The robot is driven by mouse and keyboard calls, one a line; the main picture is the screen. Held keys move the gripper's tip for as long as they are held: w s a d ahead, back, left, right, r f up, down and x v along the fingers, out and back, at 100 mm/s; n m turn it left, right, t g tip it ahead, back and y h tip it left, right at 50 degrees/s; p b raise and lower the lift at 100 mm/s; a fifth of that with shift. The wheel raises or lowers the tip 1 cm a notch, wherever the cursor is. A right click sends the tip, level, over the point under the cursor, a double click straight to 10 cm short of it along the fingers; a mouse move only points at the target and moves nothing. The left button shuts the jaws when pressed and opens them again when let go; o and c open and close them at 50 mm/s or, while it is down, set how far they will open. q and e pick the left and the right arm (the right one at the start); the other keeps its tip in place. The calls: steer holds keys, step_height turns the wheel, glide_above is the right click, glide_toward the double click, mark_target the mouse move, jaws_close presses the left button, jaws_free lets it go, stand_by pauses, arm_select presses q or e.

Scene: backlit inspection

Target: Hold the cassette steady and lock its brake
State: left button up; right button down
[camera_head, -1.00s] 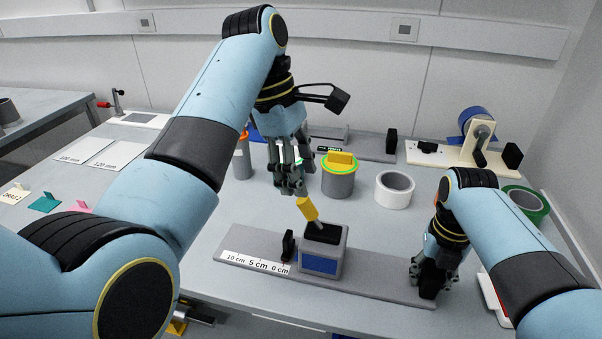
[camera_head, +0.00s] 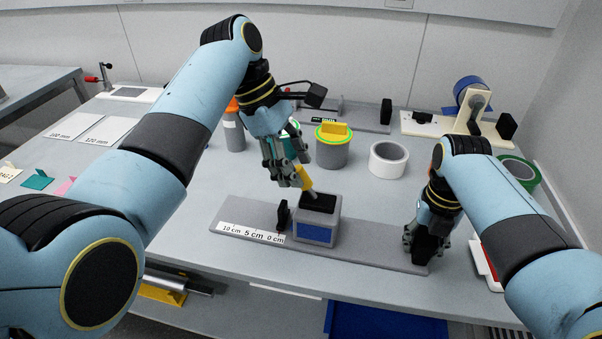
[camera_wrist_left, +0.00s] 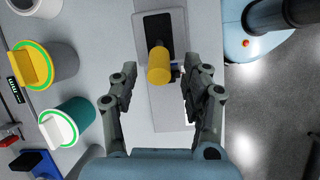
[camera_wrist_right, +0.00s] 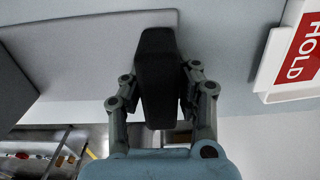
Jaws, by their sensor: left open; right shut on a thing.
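The cassette (camera_head: 317,232) is a grey box with a blue front and black top, sitting on a long grey base (camera_head: 375,252) with a centimetre scale. Its yellow brake lever (camera_head: 305,180) tilts up to the left. In the left wrist view the lever's round yellow end (camera_wrist_left: 160,64) lies between the fingers. My left gripper (camera_head: 290,180) is open around the lever's tip; contact is unclear. My right gripper (camera_head: 426,243) is shut on a black upright block (camera_wrist_right: 158,75) at the base's right end, which also shows in the right wrist view.
Behind stand a grey pot with a yellow-handled lid (camera_head: 333,150), a white tape roll (camera_head: 388,160) and an orange-topped container (camera_head: 234,130). A green roll (camera_head: 518,172) and a red HOLD sign (camera_wrist_right: 302,55) are at right.

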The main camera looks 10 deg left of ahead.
mark_target(306, 183)
arm_select(q)
steer(key=shift+x, duration=1.5)
jaws_close()
